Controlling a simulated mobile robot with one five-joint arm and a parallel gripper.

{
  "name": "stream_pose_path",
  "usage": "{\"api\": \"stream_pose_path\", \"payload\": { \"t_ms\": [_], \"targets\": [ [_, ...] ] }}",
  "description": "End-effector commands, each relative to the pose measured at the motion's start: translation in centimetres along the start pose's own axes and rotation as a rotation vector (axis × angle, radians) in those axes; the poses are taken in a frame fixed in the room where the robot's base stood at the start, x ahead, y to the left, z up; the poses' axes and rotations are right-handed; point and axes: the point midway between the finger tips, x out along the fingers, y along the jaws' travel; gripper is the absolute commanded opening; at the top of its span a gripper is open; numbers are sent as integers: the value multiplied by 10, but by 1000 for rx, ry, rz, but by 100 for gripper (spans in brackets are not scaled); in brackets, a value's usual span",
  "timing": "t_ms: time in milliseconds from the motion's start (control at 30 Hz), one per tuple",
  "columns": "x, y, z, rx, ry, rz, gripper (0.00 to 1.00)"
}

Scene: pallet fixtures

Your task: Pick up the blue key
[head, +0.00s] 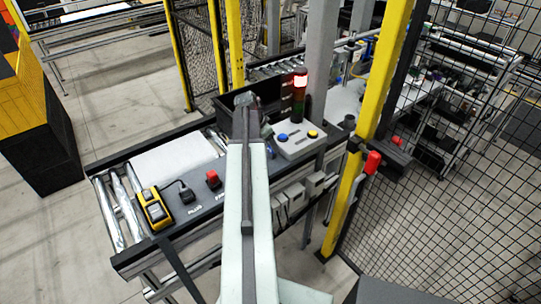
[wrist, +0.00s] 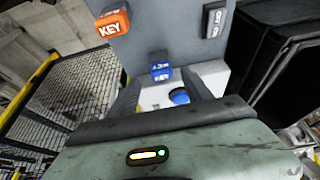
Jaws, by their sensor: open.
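The blue key (wrist: 160,66), a small block with white "KEY" lettering, sits at the lower edge of a grey panel (wrist: 170,30) in the wrist view. My gripper (wrist: 162,78) is open, and its two dark fingers point towards the panel on either side of the blue key in the picture. I cannot tell whether the key is between the fingertips or beyond them. In the head view my gripper (head: 246,100) is at the far end of my arm, by the dark bin; the blue key cannot be made out there.
An orange key (wrist: 112,25) and a grey key (wrist: 214,19) are on the same panel, left and right. A control box (head: 298,143) with blue and yellow buttons and a signal tower (head: 299,95) stand right of my arm. A dark bin (head: 268,96) is behind.

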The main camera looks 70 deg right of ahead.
Motion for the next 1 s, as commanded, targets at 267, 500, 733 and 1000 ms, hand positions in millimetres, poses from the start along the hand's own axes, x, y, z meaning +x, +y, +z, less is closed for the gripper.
{"api": "stream_pose_path", "payload": {
  "t_ms": [267, 500, 733, 1000],
  "targets": [
    [42, -3, 0, -2, 0, -1, 58],
    [39, -3, 0, -3, 0, -1, 39],
    [38, -3, 0, -4, 0, -1, 0],
    [32, -3, -2, -4, 0, -2, 0]
  ]
}}
